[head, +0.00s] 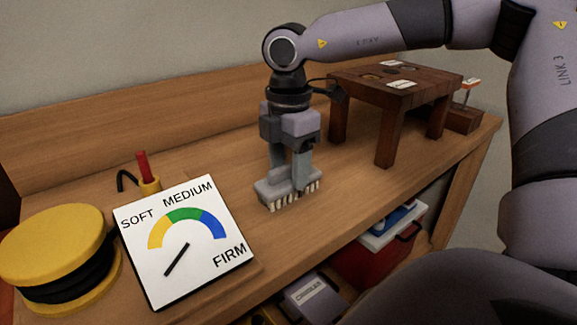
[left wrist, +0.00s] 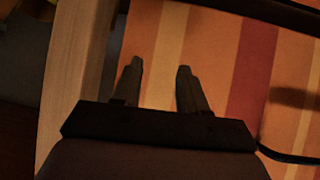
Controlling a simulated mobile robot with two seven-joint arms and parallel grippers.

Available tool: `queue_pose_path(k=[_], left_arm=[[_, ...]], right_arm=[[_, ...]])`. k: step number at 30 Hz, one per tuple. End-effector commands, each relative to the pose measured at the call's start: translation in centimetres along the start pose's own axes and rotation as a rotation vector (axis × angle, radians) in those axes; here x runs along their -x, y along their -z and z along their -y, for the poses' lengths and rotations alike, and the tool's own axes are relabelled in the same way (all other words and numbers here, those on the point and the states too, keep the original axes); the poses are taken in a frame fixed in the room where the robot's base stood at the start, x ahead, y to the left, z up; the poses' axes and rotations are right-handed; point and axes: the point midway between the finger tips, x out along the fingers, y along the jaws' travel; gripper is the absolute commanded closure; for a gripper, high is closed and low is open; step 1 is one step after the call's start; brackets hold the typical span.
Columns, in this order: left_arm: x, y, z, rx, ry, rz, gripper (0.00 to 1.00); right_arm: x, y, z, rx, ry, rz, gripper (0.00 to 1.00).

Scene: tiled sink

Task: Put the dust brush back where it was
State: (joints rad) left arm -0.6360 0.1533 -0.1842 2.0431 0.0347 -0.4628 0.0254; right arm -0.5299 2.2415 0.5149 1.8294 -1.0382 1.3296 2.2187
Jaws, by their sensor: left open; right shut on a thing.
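The dust brush (head: 274,194) is a grey block with pale bristles pointing down, in the middle of the wooden bench in the head view. My right gripper (head: 291,170) points down and is shut on the brush from above. The bristle tips are at or just above the bench top; I cannot tell whether they touch. My left gripper is not in the head view. In the left wrist view my left gripper (left wrist: 160,66) is open, with nothing between its fingers, over a striped orange, cream and red surface (left wrist: 205,50).
A SOFT-MEDIUM-FIRM dial board (head: 205,267) stands left of the brush, beside a yellow reel (head: 52,245) and a red-tipped item (head: 143,167). A small dark wooden table (head: 405,83) stands to the right. The bench top (head: 345,185) between brush and table is clear. A red box (head: 375,262) sits below.

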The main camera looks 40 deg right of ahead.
Motion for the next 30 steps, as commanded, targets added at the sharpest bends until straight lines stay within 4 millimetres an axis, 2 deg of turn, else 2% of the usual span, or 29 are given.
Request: queue_pose_path(k=[10,11,13,25,30], left_arm=[[-0.2,-0.3,0.1,-0.003,0.0,0.0,0.57],[-0.2,-0.3,0.1,-0.003,0.0,0.0,0.57],[-0.2,-0.2,0.1,-0.003,0.0,0.0,0.57],[0.1,0.2,0.0,0.0,0.0,-0.001,0.57],[0.2,0.5,-0.1,0.006,0.0,-0.002,0.57]], right_arm=[[-0.4,0.0,-0.1,0.0,-0.003,0.0,0.74],[-0.3,0.0,0.0,0.0,-0.002,0.0,0.42],[-0.2,0.0,0.0,0.0,-0.002,0.0,0.2],[0.2,0.0,0.0,0.0,-0.001,-0.001,0.2],[3.2,0.1,-0.1,0.0,-0.007,0.001,0.2]])
